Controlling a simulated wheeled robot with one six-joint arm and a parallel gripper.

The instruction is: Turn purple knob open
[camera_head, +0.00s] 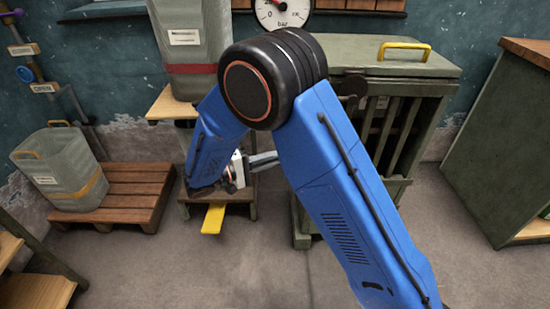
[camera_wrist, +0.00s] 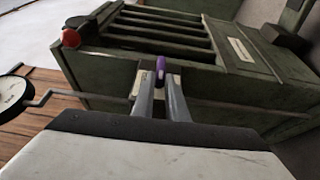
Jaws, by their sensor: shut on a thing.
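My gripper (camera_wrist: 160,80) is shut on the knob, with one finger on each side and the purple end showing between the fingertips. How far the knob is turned cannot be told. The knob does not show there.
A red ball-shaped knob (camera_wrist: 71,38) and a round dial on a bent rod (camera_wrist: 14,93) are left of the gripper. A yellow pedal (camera_head: 213,218) sticks out low in front. Canisters (camera_head: 62,168) and a pallet (camera_head: 135,190) stand left. The floor in front is clear.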

